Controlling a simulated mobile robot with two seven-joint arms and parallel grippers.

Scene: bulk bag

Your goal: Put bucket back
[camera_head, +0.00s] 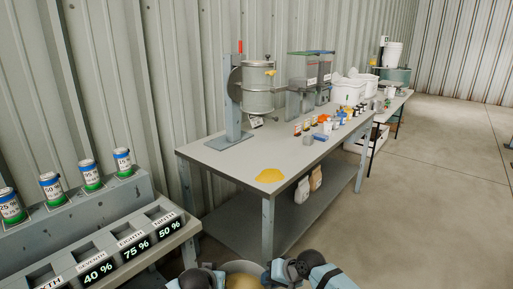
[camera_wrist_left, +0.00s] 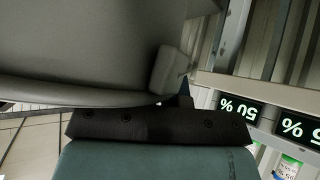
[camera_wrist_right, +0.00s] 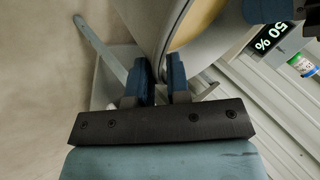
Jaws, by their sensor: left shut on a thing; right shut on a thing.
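The bucket (camera_head: 243,267) is at the bottom edge of the head view, cut off by the frame, with a tan-yellow inside showing. My right gripper (camera_wrist_right: 160,80) is shut on the bucket's rim, one blue finger on each side of the wall. The bucket's curved grey wall (camera_wrist_right: 205,55) fills the upper middle of the right wrist view. My left gripper is shut on the opposite side of the bucket. In the left wrist view the bucket's grey side (camera_wrist_left: 80,45) hides most of the fingers. The bucket's underside and what supports it are out of sight.
A grey worktable (camera_head: 215,150) ahead holds a metal drum on a stand (camera_head: 258,95), a yellow heap (camera_head: 270,175) and several small bottles. A rack with percent labels (camera_head: 135,250) stands at left. Open concrete floor (camera_head: 430,200) lies at right.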

